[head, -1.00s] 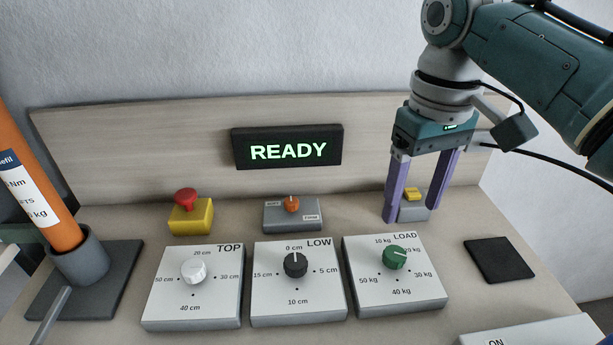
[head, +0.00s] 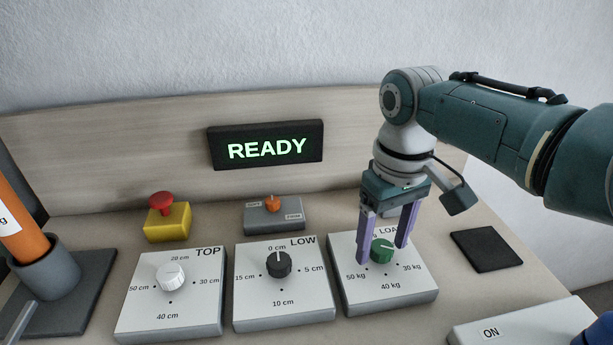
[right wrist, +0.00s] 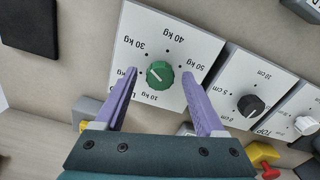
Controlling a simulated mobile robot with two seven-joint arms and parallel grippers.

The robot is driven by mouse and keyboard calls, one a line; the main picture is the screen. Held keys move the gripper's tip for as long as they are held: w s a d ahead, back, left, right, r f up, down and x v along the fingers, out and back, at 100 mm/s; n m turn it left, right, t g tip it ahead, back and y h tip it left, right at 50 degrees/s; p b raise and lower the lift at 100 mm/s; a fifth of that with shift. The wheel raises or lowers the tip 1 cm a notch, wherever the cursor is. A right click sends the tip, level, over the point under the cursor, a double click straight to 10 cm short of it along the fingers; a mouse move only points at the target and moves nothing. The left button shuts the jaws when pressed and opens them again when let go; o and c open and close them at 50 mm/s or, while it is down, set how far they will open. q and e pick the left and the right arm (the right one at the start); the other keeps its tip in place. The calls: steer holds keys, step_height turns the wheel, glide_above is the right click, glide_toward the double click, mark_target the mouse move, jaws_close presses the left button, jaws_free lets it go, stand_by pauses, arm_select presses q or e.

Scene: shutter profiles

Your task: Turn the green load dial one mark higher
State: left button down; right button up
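The green load dial (head: 382,250) sits on the white LOAD panel (head: 415,289), and also shows in the right wrist view (right wrist: 160,74). Its pale pointer line leans to the left side in the right wrist view, roughly toward 20 kg, whose label is partly hidden by a finger. My right gripper (head: 382,266) is open, its two purple fingers low over the panel on either side of the dial; in the right wrist view (right wrist: 160,73) gaps show between dial and fingers. The fingers and gripper hide part of the panel's upper labels in the head view. My left gripper is not in view.
The LOW panel (head: 284,303) and TOP panel (head: 170,314) stand left of the LOAD panel. A READY display (head: 266,145), red emergency button (head: 161,202) and orange switch (head: 272,203) are behind. A dark pad (head: 486,251) and an ON panel (head: 525,328) lie to the right.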

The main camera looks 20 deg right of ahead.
jaws_close()
stand_by(0.4)
steer(key=shift+r+m+p, duration=0.1)
steer(key=shift+m+p, duration=0.35)
steer(key=shift+m, duration=0.25)
steer(key=m+p, duration=0.1)
steer(key=m, duration=0.2)
steer(key=m+p, duration=0.1)
steer(key=m, duration=0.3)
steer(key=shift+m, duration=1.8)
